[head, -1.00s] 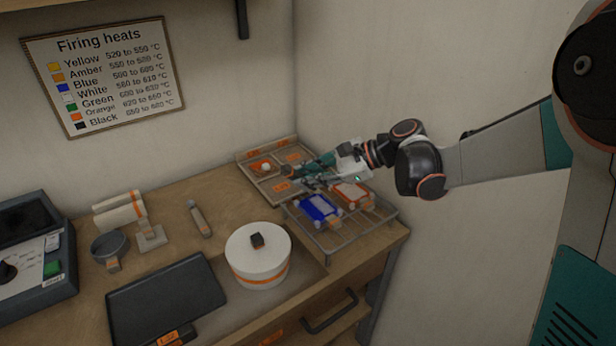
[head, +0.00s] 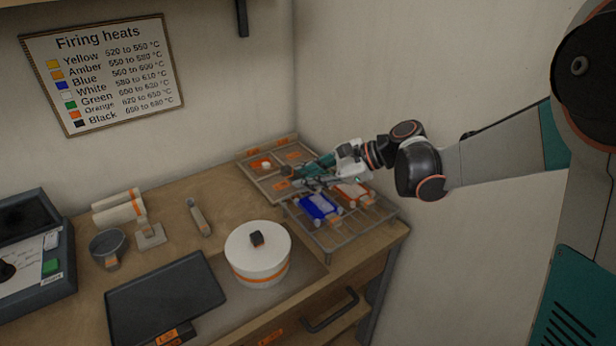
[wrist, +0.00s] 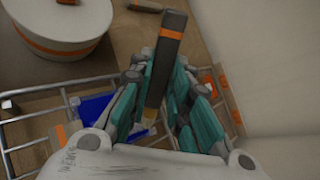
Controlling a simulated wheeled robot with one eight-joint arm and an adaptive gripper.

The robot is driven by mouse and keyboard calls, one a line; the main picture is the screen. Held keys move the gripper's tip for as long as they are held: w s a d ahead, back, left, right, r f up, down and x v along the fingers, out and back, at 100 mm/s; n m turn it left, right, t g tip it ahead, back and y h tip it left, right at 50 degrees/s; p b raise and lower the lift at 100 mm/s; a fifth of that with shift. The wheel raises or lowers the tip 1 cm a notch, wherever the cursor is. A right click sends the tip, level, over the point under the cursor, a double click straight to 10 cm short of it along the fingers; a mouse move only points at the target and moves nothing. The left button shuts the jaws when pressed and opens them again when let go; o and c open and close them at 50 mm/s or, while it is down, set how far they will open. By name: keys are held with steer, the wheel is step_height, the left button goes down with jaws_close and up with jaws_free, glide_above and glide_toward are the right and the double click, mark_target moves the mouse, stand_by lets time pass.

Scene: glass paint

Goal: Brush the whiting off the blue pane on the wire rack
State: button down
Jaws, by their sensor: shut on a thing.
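The blue pane (head: 318,206) lies on the wire rack (head: 345,238), with a paler patch on its top. In the wrist view the blue pane (wrist: 97,108) is partly hidden by my fingers. My gripper (head: 310,172) is above the back of the rack, behind and slightly above the blue pane. It is shut on a dark-handled brush with an orange band (wrist: 166,50), gripped between the teal fingers. The brush's pale lower end shows between the fingers in the wrist view; I cannot tell whether it touches the pane.
An orange pane (head: 354,190) lies right of the blue one on the rack. A sectioned tray (head: 262,183) stands behind the rack. A lidded white pot (head: 258,262) stands to its left, with a dark flat tray (head: 165,297) further left. The wall is close on the right.

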steer(key=shift+f, duration=0.1)
stand_by(0.3)
steer(key=shift+s+d+f, duration=0.1)
steer(key=shift+s+d, duration=0.4)
steer(key=shift+s, duration=0.25)
steer(key=shift+s+d, duration=0.5)
steer(key=shift+s, duration=0.2)
steer(key=shift+s+d, duration=0.85)
steer(key=shift+s, duration=0.3)
steer(key=shift+w+a, duration=0.65)
steer(key=shift+w, duration=0.25)
steer(key=shift+w+a, duration=0.6)
steer(key=shift+w, duration=0.25)
steer(key=shift+w+a, duration=0.65)
steer(key=shift+w, duration=0.25)
steer(key=shift+s+d, duration=0.6)
steer(key=shift+s, duration=0.3)
steer(key=shift+s+d, duration=0.65)
steer(key=shift+s, duration=0.2)
steer(key=shift+s+d, duration=0.6)
steer(key=shift+s, duration=0.3)
steer(key=shift+r+p, duration=0.4)
steer(key=shift+r, duration=0.3)
steer(key=shift+w+a, duration=0.6)
steer(key=shift+w, duration=0.3)
steer(key=shift+w+a, duration=0.6)
steer(key=shift+w, duration=0.3)
steer(key=shift+w+a, duration=0.6)
steer(key=shift+w, duration=0.3)
